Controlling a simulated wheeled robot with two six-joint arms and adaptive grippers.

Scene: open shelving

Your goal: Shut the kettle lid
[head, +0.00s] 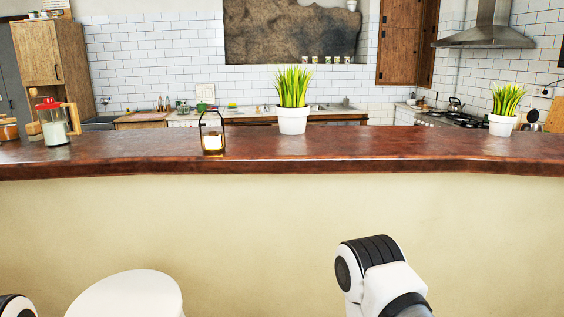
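A clear jug-like vessel (53,124) with a red top and a wooden-coloured handle stands upright at the left end of the brown counter (360,147). It may be the kettle. I cannot tell whether its top is a lid, or whether it is open or shut. A small dark kettle-shaped thing (455,104) sits far back on the stove at the right. It is too small to show its lid. Neither gripper is in view. Only white and black links of my arms show at the bottom edge, well below the counter top.
A lantern (213,141), a potted plant (293,122) and a second potted plant (502,125) stand on the counter. A wooden-lidded jar (9,131) is at the far left. The counter's cream front wall (250,220) faces me. Bare counter lies between the two plants.

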